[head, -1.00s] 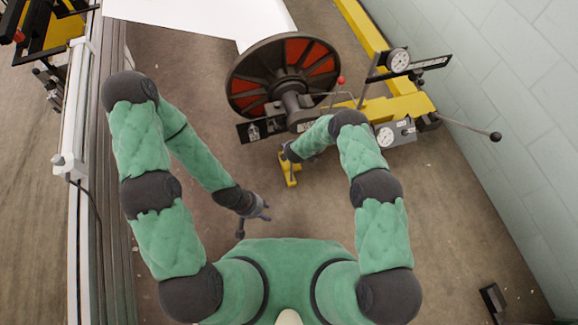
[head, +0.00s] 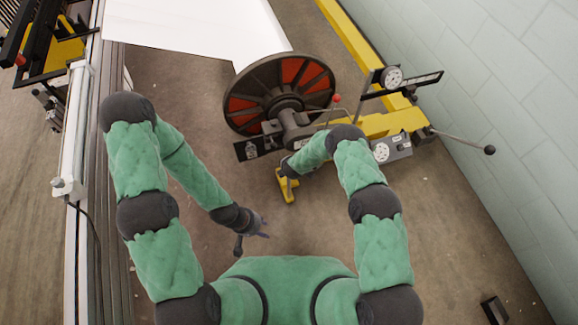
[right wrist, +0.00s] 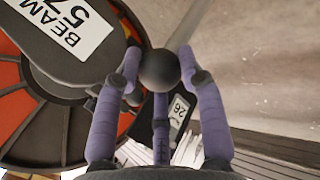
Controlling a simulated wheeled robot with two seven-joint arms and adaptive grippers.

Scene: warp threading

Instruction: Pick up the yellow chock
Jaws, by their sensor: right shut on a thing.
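The yellow chock (head: 288,189) is by the floor in front of the large reel in the head view, at the end of my right arm. My right gripper (right wrist: 160,75) is shut around a dark round knob (right wrist: 159,69) in the right wrist view. No yellow shows there, so the joint between knob and chock is hidden. In the head view the right fingers are mostly hidden by the forearm. My left gripper (head: 262,228) is open and empty, with spread fingers, to the left of and nearer than the chock.
The reel (head: 279,92) with red panels carries white sheet (head: 200,25). A yellow frame (head: 395,122) with dials and a ball-ended lever (head: 489,149) stands right of it. A long rail (head: 73,150) runs along the left. Brown floor between is mostly clear.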

